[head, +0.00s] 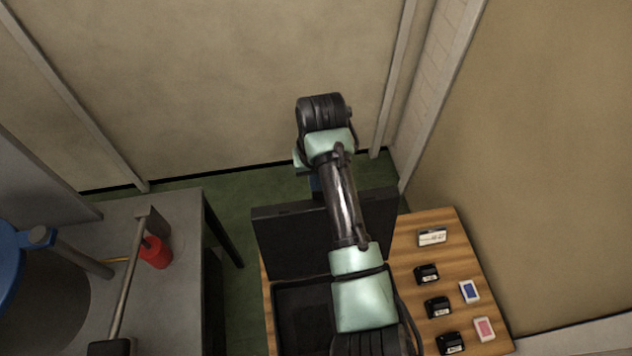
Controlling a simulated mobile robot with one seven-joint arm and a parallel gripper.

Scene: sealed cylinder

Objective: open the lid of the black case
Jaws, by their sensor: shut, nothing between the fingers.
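The black case (302,312) lies on the wooden table, its dark inside showing to the left of my arm. Its lid (290,240) is raised and stands up at the back edge of the case, partly hidden by my arm. My arm reaches over the case and lid.
On the wooden table (455,250), right of the case, are several small black boxes (438,307), a white-faced item (432,237), and blue (469,291) and pink (484,329) cards. A grey bench (180,215) with a red cylinder (155,252) stands left across a gap. Walls close the back and right.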

